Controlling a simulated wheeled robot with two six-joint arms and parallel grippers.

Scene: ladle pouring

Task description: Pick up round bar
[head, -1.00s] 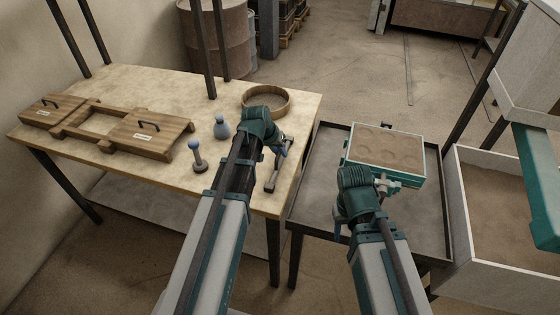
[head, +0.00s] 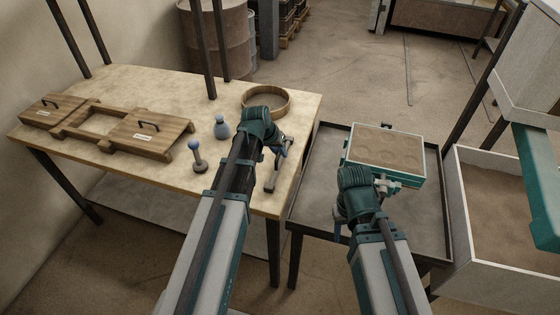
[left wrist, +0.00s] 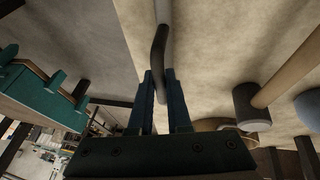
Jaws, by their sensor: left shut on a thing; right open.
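My left gripper (head: 284,148) is over the right part of the pale table, its jaws shut on the round bar (head: 270,180). The bar is thin, with a dark bent grip and a lighter grey shaft. In the left wrist view the bar (left wrist: 158,55) runs between the two dark blue fingers (left wrist: 160,85). In the head view its lower end is at or just above the tabletop near the right edge; I cannot tell if it touches. The gripper partly hides its upper end. My right gripper (head: 338,230) is open and empty, over the grey tray.
On the right, a green-framed sand flask (head: 395,150) stands in the grey tray (head: 315,190), beside a sand bin (head: 510,200).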

